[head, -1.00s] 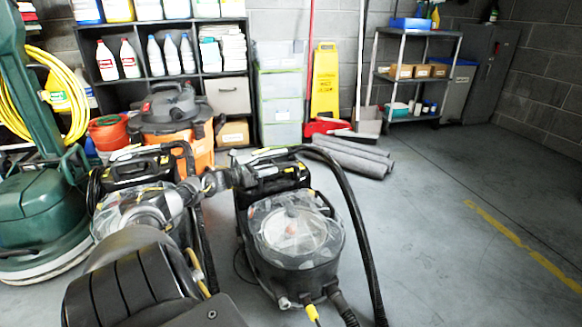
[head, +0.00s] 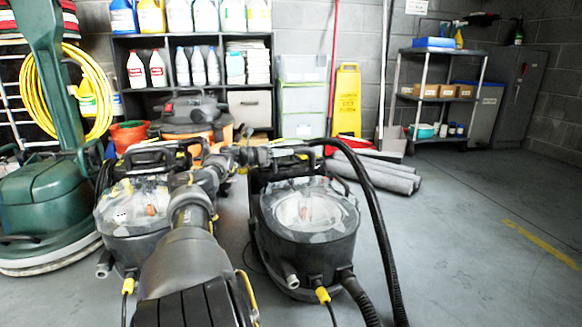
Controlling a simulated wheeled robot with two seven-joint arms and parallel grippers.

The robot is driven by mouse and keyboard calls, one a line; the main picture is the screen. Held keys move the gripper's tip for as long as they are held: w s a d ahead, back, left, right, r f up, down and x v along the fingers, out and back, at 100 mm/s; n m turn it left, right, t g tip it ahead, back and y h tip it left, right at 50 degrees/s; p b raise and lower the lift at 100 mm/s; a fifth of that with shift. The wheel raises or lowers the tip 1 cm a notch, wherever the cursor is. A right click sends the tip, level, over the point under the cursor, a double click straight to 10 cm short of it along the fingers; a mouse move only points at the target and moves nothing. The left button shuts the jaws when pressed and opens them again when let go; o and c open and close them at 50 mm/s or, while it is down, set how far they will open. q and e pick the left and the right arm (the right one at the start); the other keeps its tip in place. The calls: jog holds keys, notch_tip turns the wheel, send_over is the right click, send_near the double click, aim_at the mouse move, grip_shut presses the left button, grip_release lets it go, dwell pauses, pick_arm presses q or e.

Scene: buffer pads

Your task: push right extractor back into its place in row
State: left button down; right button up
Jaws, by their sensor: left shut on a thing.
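The right extractor (head: 306,222), black with a clear domed lid, stands upright on the grey floor in the centre of the head view. A black hose curves from its top down its right side. The left extractor (head: 125,208), of the same kind, stands to its left and is partly covered by my left arm. A gap of floor separates them at the front. My left gripper (head: 243,157) is at the right extractor's upper rear left, shut on its handle area; the fingertips are small and hard to make out. My right gripper is not in view.
A green floor machine (head: 45,215) stands at the far left. An orange and black vacuum (head: 195,118) and a shelf unit (head: 272,65) stand behind. Rolled grey mats (head: 385,172) lie behind the right extractor. The floor at right (head: 460,260) is clear.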

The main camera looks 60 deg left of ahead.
pick_arm(q)
jog(key=shift+a+f+b, duration=0.1)
jog(key=shift+f+b, duration=0.1)
jog(key=shift+b, duration=0.1)
jog(key=c, duration=1.2)
grip_release()
jog(key=shift+r, duration=0.1)
